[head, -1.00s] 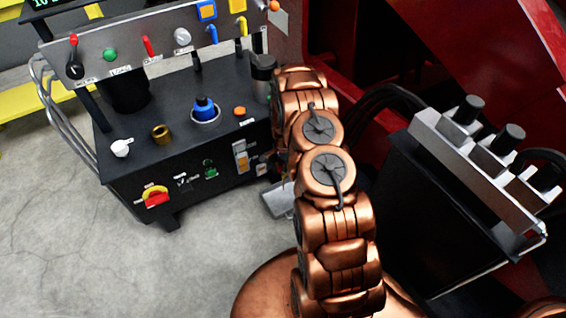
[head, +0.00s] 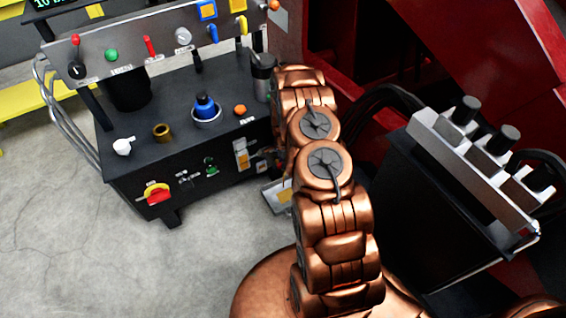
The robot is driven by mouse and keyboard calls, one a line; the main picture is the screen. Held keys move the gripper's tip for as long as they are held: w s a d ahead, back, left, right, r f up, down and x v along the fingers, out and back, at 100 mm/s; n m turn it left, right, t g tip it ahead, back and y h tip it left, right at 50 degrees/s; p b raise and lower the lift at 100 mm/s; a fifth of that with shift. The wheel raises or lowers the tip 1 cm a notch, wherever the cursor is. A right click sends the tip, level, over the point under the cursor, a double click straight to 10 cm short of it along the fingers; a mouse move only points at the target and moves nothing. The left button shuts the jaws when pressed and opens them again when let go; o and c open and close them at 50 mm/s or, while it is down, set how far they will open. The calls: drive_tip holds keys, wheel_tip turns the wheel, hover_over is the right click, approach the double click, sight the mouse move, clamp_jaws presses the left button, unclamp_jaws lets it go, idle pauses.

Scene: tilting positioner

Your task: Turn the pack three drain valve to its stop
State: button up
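I cannot single out the pack three drain valve, as the small labels are not legible. A dark console (head: 118,165) at the left carries several controls. They include a red-tipped lever (head: 76,55), a red lever (head: 150,48), a blue lever (head: 212,34) and a yellow lever (head: 244,27). A red and yellow rotary switch (head: 157,194) is on its front. My copper arm rises through the middle of the view and covers the console's right end. My gripper does not show; the far end of the arm is hidden behind its own links.
A black box with a silver block (head: 470,165) and several black knobs stands at the right, close to my arm. A blue knob (head: 205,107), a brass ring (head: 162,133), a white cup (head: 122,146) and a grey cylinder (head: 262,76) stand on the console. Bare floor (head: 70,240) lies front left.

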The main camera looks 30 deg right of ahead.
drive_tip(key=o, duration=0.4)
drive_tip(key=shift+r, duration=6)
